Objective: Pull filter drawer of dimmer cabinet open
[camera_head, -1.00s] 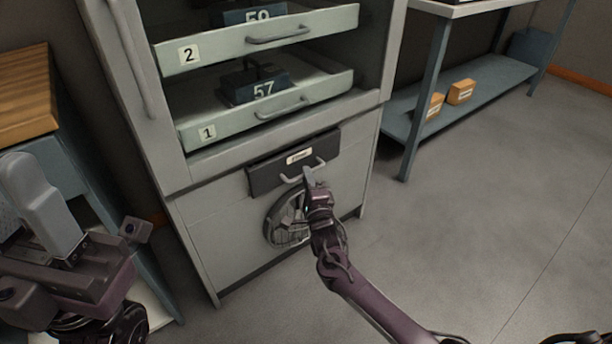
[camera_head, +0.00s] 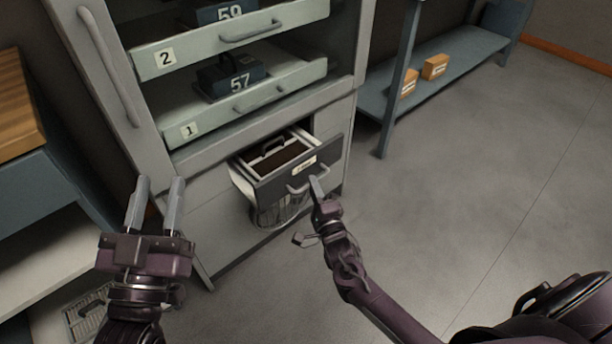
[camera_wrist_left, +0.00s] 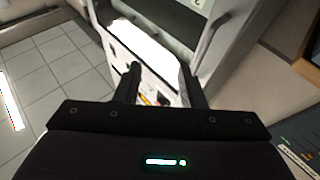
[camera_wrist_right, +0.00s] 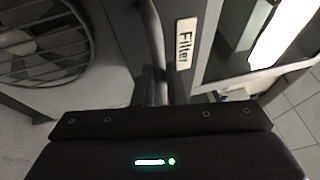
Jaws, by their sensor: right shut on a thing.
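The grey dimmer cabinet (camera_head: 225,238) stands at the centre in the head view. Its dark-fronted filter drawer (camera_head: 275,187) is pulled partly out below the numbered trays, and a framed dark filter (camera_head: 277,160) shows inside. My right gripper (camera_head: 316,188) is shut on the drawer's bar handle (camera_head: 296,188). In the right wrist view the handle (camera_wrist_right: 153,35) runs between the fingers, beside the "Filter" label (camera_wrist_right: 185,44). My left gripper (camera_head: 157,205) is open and empty, held up in front of the cabinet's left side.
Tray 1 (camera_head: 180,138) and tray 2 (camera_head: 165,66) hold units 57 and 59 above the drawer. A round fan grille (camera_head: 277,213) sits below it. A blue shelf bench (camera_head: 440,72) is at right, a wood-topped bench (camera_head: 18,105) at left. Floor at right is clear.

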